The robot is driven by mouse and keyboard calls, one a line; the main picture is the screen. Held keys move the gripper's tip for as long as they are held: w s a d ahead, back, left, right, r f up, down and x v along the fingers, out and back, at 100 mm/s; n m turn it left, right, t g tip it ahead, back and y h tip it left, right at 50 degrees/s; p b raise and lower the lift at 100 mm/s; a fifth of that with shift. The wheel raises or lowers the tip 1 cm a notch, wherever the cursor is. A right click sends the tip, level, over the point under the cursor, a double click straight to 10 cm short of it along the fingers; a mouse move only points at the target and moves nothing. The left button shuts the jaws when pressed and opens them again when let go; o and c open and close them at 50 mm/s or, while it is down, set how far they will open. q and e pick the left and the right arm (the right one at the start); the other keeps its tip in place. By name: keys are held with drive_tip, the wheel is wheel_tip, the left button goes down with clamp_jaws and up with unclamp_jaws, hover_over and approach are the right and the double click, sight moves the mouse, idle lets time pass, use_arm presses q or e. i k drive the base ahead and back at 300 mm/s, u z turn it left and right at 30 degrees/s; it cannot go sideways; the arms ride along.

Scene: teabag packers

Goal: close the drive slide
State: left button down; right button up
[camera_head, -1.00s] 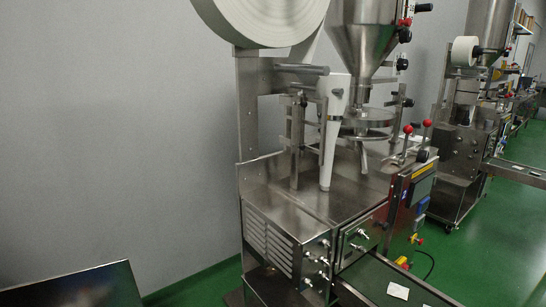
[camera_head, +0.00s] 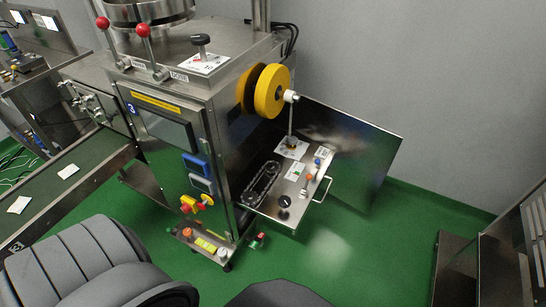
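The drive slide (camera_head: 262,212) is a metal tray that sticks out from the right side of the packing machine (camera_head: 212,85). It stands open, with a dark chain loop (camera_head: 262,182), small knobs and white labels on its top. A bar handle (camera_head: 322,190) is on its outer right edge. An upright rod with a white top stands at the slide's back part. Neither of my grippers is in view, and nothing touches the handle.
A dark, shiny panel (camera_head: 365,150) stands open behind the slide. Yellow wheels (camera_head: 271,90) jut out above it. A conveyor (camera_head: 75,178) with white packets runs at left. Metal cabinets (camera_head: 510,250) stand at far right. Green floor (camera_head: 375,245) is clear right of the slide.

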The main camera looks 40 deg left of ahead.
sight(276, 171)
drive_tip(key=u, duration=0.8)
drive_tip(key=i, duration=1)
drive_tip(key=u, duration=0.55)
